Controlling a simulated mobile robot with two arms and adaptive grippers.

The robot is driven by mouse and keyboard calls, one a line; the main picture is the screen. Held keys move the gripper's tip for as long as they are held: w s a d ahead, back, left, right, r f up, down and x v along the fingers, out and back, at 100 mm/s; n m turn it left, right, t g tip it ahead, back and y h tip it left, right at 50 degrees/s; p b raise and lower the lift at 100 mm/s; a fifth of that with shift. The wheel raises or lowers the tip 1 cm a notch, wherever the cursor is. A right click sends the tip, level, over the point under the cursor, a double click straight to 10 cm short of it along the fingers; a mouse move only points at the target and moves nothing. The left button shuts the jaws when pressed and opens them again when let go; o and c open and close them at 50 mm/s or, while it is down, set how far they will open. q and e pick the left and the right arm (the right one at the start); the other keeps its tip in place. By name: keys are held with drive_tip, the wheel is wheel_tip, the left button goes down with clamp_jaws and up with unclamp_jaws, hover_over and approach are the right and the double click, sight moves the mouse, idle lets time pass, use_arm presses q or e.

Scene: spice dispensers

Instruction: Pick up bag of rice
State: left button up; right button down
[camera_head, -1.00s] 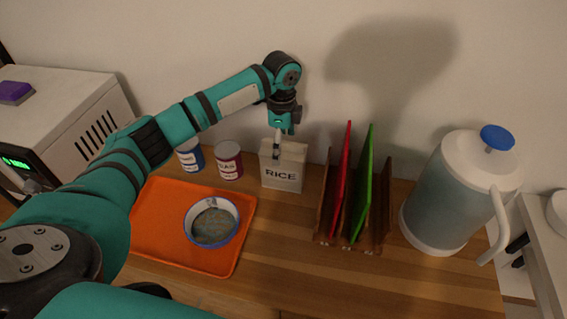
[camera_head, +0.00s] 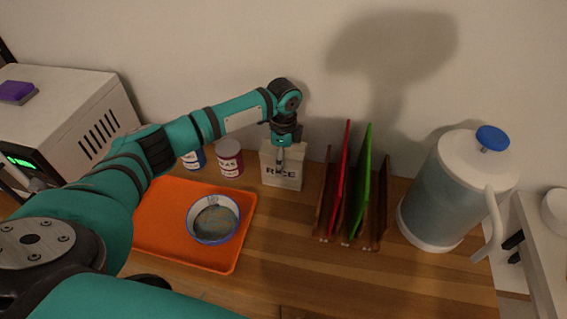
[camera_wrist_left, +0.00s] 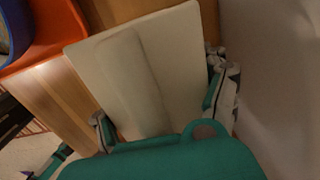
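The fingers look spread around the bag; a firm contact cannot be made out. My right gripper is not in view.
An orange tray (camera_head: 160,228) holds a blue-rimmed bowl (camera_head: 213,219). Right are a wooden rack (camera_head: 325,228) with red and green boards and a large jug (camera_head: 440,195). Front counter is clear.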

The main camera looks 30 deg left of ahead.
use_arm(q)
drive_tip(key=c, duration=0.9)
drive_tip(key=shift+w+r, duration=0.15)
drive_tip(key=shift+c, duration=0.9)
